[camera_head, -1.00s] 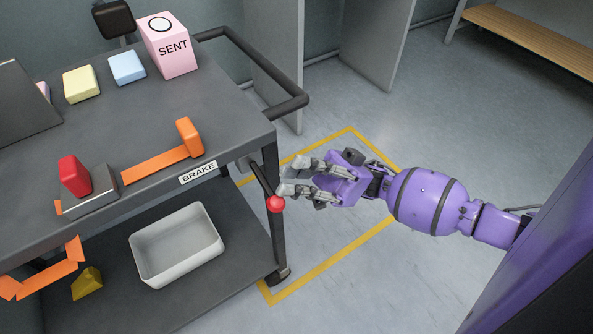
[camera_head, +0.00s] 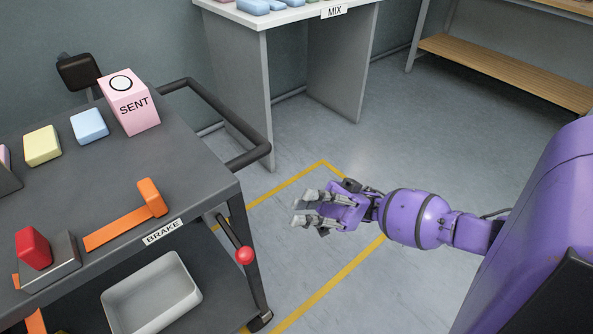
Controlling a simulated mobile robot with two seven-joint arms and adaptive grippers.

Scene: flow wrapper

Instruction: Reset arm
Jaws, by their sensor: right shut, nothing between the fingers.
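My right gripper (camera_head: 306,208) is at the end of the purple arm that comes in from the right. Its grey fingers are shut and empty, over the floor right of the cart. The red ball knob (camera_head: 245,256) of the brake lever is left of and below the fingers in the picture, with a clear gap between. The lever hangs at the cart's corner, near the BRAKE label (camera_head: 163,232). My left gripper is not in view.
The grey cart (camera_head: 185,165) carries a pink SENT box (camera_head: 131,105), a blue block (camera_head: 89,126), a yellow block (camera_head: 42,146), an orange latch (camera_head: 127,223) and a red switch (camera_head: 33,249). A MIX table (camera_head: 270,20) stands behind. The yellow-lined floor is clear.

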